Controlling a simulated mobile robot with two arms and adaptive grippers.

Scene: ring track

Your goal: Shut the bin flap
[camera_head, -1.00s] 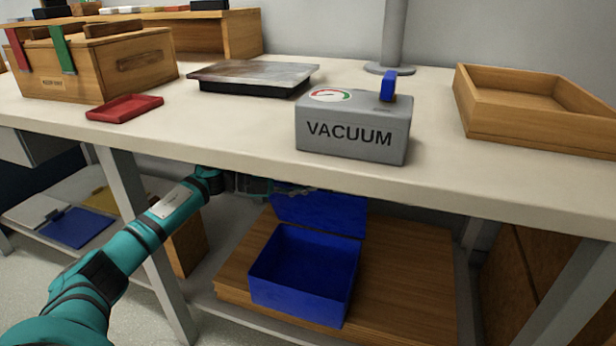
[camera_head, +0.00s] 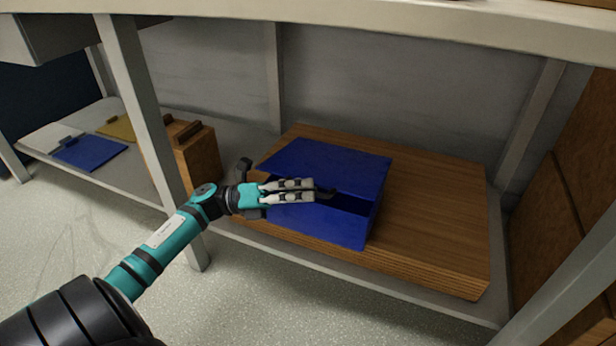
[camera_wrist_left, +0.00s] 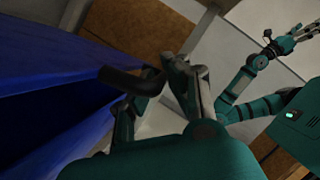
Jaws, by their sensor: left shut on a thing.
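The blue bin (camera_head: 345,228) stands on a wooden board on the lower shelf. Its blue flap (camera_head: 330,165) is partly lowered over the top, and a dark gap shows below its front edge. My left gripper (camera_head: 318,192) is at that front edge, shut on a dark curved piece that looks like the flap's handle (camera_wrist_left: 130,80). The fingers hide part of the edge. In the left wrist view, blue bin surfaces fill the left side. My right gripper (camera_wrist_left: 305,32) shows there at the top right, fingers apart and empty.
The table top (camera_head: 400,22) hangs above the shelf, with metal legs (camera_head: 145,110) at both sides. A wooden box (camera_head: 190,155) stands left of the bin. Blue (camera_head: 90,152) and yellow (camera_head: 118,128) flat items lie farther left. The board (camera_head: 435,220) is clear right of the bin.

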